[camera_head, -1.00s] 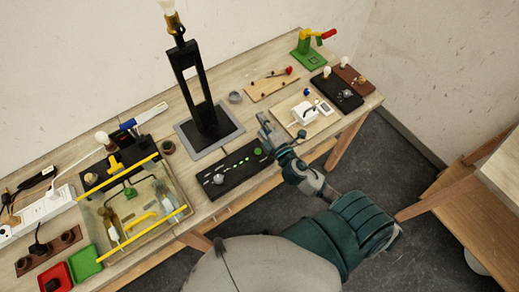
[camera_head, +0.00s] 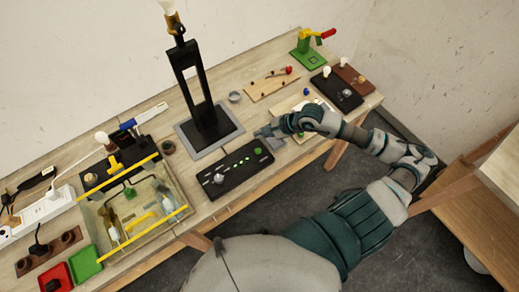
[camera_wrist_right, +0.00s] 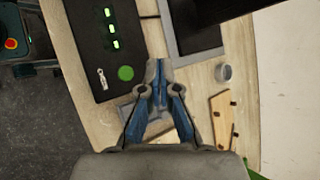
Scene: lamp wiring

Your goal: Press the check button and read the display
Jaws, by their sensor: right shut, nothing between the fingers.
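A black panel (camera_head: 228,180) lies near the table's front edge, with a round green button (camera_head: 257,150) at its right end. In the right wrist view the green button (camera_wrist_right: 125,73) sits beside a small metal toggle (camera_wrist_right: 101,79) and several lit green marks (camera_wrist_right: 113,28) on the panel (camera_wrist_right: 85,45). I cannot tell whether these marks are the display. My right gripper (camera_head: 262,133) is shut and empty, its fingertips just beside the button's end of the panel; in the wrist view the fingertips (camera_wrist_right: 157,72) are right of the button, apart from it in the picture. My left gripper is out of view.
A tall black lamp frame on a grey base (camera_head: 188,143) stands behind the panel. A glass box with yellow rails (camera_head: 128,183) is to the left. My right forearm partly covers a pale board (camera_head: 282,106). A small grey cup (camera_head: 235,97) stands behind the gripper.

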